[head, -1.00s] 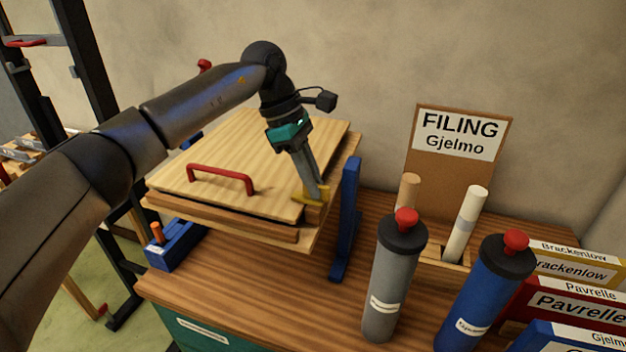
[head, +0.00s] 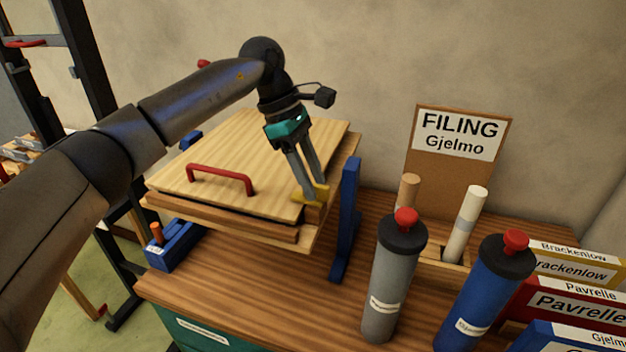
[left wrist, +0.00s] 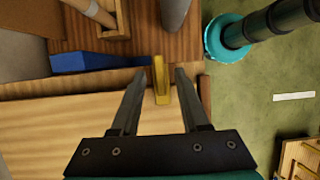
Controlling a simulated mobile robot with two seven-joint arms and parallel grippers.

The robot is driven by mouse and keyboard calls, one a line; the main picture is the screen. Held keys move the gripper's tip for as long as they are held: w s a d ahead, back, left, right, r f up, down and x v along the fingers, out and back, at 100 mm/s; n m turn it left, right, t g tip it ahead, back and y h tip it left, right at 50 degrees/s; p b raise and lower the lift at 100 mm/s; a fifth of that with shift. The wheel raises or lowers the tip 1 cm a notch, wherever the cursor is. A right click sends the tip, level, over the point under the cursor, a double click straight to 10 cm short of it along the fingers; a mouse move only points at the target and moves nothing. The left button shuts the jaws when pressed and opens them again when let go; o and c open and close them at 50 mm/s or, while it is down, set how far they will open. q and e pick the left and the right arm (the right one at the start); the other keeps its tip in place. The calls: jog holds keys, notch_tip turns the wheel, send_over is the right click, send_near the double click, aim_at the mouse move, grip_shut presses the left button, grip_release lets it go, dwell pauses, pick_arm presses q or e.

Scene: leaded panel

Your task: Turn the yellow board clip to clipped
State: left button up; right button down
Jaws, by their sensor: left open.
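The yellow board clip (head: 313,194) sits at the right front corner of the wooden board (head: 240,150), which has a red handle (head: 221,177). My left gripper (head: 316,192) is at the clip with its two fingers spread. In the left wrist view the clip (left wrist: 160,93) lies between the open fingertips (left wrist: 158,76), with gaps beside it. I cannot tell whether the clip's near end touches a finger. My right gripper is not in view.
A blue upright post (head: 346,215) stands just right of the board. A grey bottle (head: 388,285) and a blue bottle (head: 478,300) stand at the right. A filing sign (head: 457,160) stands behind a holder with rolled tubes.

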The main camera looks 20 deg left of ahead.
pick_arm(q)
jog(key=v, duration=1.4)
jog(key=shift+r, duration=0.3)
jog(key=shift+a, duration=0.1)
